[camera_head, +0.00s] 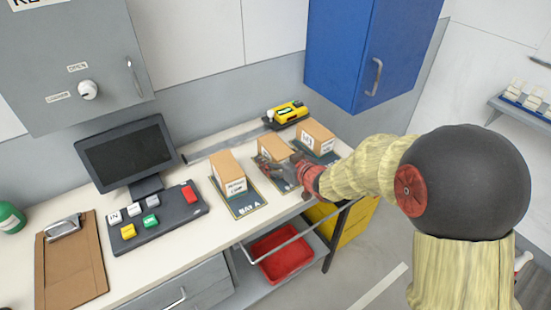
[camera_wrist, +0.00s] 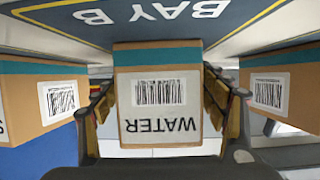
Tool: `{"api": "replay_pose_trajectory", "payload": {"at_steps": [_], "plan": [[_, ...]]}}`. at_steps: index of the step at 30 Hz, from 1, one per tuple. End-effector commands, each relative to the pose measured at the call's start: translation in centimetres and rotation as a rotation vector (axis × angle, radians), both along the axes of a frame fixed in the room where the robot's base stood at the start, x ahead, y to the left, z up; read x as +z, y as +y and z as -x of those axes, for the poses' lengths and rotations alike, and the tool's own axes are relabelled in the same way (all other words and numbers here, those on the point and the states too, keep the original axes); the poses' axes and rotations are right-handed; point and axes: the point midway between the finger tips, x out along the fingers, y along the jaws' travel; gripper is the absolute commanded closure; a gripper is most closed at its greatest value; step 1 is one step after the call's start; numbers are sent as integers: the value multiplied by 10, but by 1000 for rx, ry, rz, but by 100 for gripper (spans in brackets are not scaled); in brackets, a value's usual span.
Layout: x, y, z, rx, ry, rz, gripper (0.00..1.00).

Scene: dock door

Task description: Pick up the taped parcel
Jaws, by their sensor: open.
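Three brown cardboard parcels stand in a row on the counter. The left one (camera_head: 228,168) is on the Bay A mat, the middle one (camera_head: 272,147) is partly hidden by my gripper (camera_head: 291,174), and the right one (camera_head: 317,134) stands beyond. The upside-down wrist view shows the middle parcel (camera_wrist: 160,57), labelled WATER with a barcode, at the Bay B sign. I cannot tell which one the task means. My gripper (camera_wrist: 162,108) is open, its fingers on either side of the WATER parcel; contact is unclear.
A yellow device (camera_head: 288,113) lies behind the parcels. A monitor (camera_head: 127,153), a button panel (camera_head: 152,216) and a clipboard (camera_head: 70,262) are left. A blue cabinet (camera_head: 345,50) hangs above. A red bin (camera_head: 280,254) is below the counter.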

Motion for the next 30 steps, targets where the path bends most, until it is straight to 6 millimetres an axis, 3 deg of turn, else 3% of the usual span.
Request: {"api": "replay_pose_trajectory", "payload": {"at_steps": [10, 30], "plan": [[-1, 3, -6, -1, -1, 0, 28], [-1, 3, -5, -1, -1, 0, 66]]}}
